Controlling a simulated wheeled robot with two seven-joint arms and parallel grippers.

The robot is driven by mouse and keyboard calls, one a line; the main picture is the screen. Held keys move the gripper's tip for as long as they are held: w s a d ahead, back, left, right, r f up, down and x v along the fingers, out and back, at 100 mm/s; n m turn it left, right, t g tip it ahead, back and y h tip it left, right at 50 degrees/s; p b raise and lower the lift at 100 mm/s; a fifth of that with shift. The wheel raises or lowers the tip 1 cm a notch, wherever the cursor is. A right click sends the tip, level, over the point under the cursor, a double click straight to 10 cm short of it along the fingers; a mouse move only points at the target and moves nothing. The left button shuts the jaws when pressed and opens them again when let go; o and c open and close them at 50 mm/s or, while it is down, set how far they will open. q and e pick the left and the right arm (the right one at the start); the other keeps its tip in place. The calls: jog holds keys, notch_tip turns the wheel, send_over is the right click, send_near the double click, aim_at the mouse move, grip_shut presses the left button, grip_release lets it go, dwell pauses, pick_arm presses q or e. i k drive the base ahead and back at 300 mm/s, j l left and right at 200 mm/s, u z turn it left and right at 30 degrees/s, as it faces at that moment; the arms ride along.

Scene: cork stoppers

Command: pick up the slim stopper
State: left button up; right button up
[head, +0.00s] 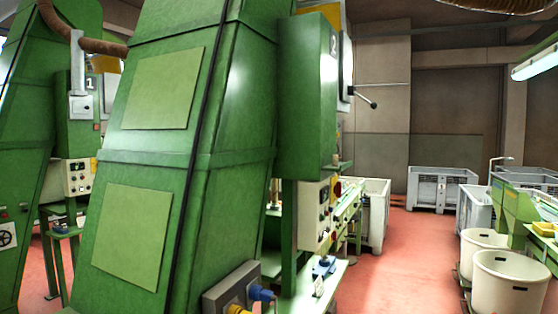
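I cannot make out a slim stopper for certain in the head view. A tiny tan object (335,159) sits on a small ledge under the green box marked 2; it is too small to tell what it is. Neither of my grippers is in view.
A tall green machine (185,150) fills the left and middle close by. Grey crates (440,188) stand at the back and white tubs (510,283) at right. Red floor (405,260) is clear between.

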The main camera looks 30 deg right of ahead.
aim_at(336, 158)
jog(key=i+l+u, duration=0.2)
jog(key=l+u, duration=0.15)
jog(key=l, duration=0.5)
jog(key=i+l+u, duration=0.15)
jog(key=l+u, duration=0.25)
jog(key=l, duration=0.45)
jog(key=l+u, duration=0.35)
jog(key=l, duration=0.55)
